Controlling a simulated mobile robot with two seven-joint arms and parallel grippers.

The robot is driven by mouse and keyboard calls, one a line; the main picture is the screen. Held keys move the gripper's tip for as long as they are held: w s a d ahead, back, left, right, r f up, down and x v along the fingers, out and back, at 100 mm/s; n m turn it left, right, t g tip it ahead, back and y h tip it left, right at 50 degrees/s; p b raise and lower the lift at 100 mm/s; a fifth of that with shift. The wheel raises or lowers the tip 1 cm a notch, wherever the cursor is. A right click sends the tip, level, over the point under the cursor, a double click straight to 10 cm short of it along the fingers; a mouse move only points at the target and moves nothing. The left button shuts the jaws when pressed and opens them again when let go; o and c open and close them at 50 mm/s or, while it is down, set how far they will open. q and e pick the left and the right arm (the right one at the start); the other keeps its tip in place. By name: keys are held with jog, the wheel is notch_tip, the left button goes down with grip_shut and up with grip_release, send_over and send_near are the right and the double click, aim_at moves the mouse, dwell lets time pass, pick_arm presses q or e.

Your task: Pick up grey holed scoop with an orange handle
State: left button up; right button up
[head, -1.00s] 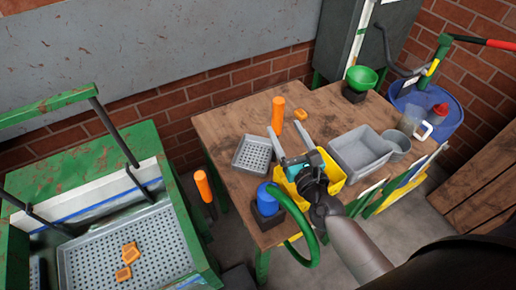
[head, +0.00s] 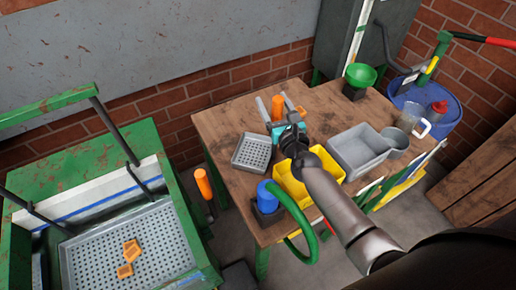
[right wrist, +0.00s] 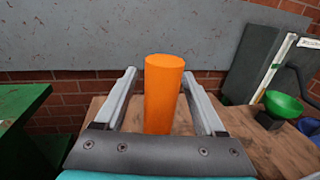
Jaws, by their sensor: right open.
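The grey holed scoop (head: 251,153) lies on the wooden table in the head view, its square perforated pan towards the table's left side. An orange handle (head: 277,108) stands upright at its far right; the joint between the two is not clear. In the right wrist view the orange handle (right wrist: 164,95) stands between my fingers, with gaps on both sides. My right gripper (head: 275,102) is open, its fingers on either side of the handle and pointing towards the wall. It also shows in the right wrist view (right wrist: 160,76). My left gripper is not in view.
A yellow bin (head: 316,186) is below my right forearm, beside a grey tub (head: 358,150). A blue-capped item (head: 267,196) stands at the front corner. Another orange handle (head: 203,184) is left of the table. A green funnel (head: 361,76) stands at the back right.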

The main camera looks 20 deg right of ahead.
jog(key=shift+w, duration=0.15)
grip_shut()
dwell(0.5)
